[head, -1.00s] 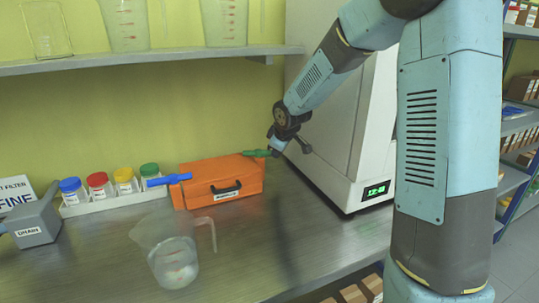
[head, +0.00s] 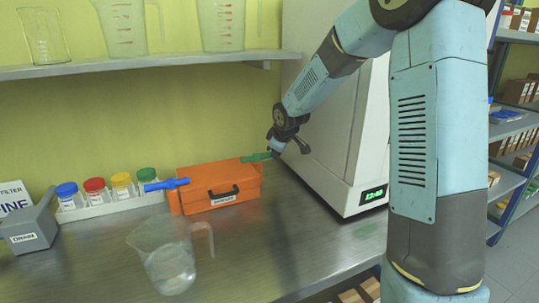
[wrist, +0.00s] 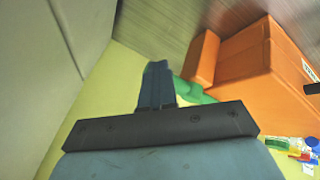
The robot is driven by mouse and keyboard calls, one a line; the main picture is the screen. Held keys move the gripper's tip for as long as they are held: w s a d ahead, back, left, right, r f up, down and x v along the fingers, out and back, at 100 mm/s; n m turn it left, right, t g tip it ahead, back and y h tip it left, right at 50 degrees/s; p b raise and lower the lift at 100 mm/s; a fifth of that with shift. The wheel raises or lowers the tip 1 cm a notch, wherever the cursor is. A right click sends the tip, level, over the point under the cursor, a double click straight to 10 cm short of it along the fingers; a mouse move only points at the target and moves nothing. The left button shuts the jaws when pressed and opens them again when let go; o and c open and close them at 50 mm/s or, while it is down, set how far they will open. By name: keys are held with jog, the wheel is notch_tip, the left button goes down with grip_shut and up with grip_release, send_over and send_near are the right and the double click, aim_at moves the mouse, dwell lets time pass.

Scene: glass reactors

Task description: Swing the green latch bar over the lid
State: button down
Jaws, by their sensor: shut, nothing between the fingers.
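The orange box (head: 205,187) with a black handle stands on the steel bench, its lid shut. The green latch bar (head: 256,157) sits at its right end and sticks out past the box to the right. The blue bar (head: 166,185) sits at the left end and sticks out to the left. My gripper (head: 273,152) is at the outer end of the green bar, between the box and the white cabinet. In the wrist view my shut, empty gripper (wrist: 155,72) is beside the green bar (wrist: 190,92); I cannot tell if they touch. The box fills the right there (wrist: 250,65).
A clear jug (head: 170,262) stands in front of the box. A rack of jars with coloured lids (head: 108,200) and a grey DRAIN box (head: 30,228) stand to the left. The white cabinet (head: 335,130) is close on the right.

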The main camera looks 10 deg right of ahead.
jog(key=shift+r, duration=0.1)
jog(key=v, duration=1.3)
jog(key=shift+s, duration=0.15)
jog(key=shift+s+r, duration=0.1)
jog(key=shift+r, duration=0.05)
